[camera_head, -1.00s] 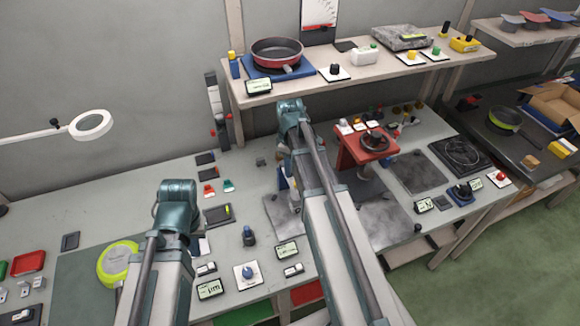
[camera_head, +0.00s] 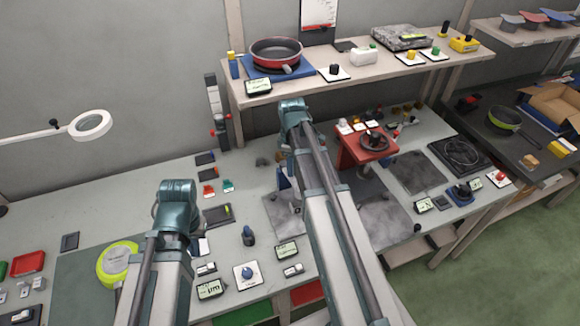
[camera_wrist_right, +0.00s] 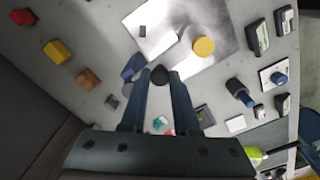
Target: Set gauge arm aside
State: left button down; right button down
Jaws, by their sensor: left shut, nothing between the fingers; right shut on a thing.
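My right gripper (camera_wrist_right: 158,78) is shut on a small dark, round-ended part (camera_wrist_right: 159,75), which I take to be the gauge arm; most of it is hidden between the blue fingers. A blue piece (camera_wrist_right: 132,67) shows beside the left fingertip; I cannot tell whether it is joined to the held part. In the head view my right arm's teal wrist (camera_head: 293,112) is above the bench left of the red stand, its fingertips mostly hidden. My left arm's teal wrist (camera_head: 178,203) is over the front left of the bench; its gripper is shut and empty, fingers largely hidden behind the arm.
A grey plate (camera_wrist_right: 180,30) with a yellow disc (camera_wrist_right: 204,46) lies near the right gripper. The red stand (camera_head: 367,148) is right of my right arm. A dark blue-knobbed item (camera_head: 248,236) and displays (camera_head: 287,250) stand in front. The back-left bench (camera_head: 110,195) is fairly clear.

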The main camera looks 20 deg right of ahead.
jog(key=shift+w+d+n, duration=0.5)
jog(key=shift+d+n, duration=0.3)
jog(key=shift+n, duration=1.15)
jog(key=shift+w+d+n, duration=0.55)
jog(key=shift+d+n, duration=0.25)
jog(key=shift+n, duration=1.1)
jog(key=shift+w+d+n, duration=0.5)
jog(key=shift+d+n, duration=0.3)
jog(key=shift+n, duration=1.15)
jog(key=c, duration=0.7)
grip_release()
jog(key=shift+o, duration=0.2)
jog(key=shift+r, duration=0.2)
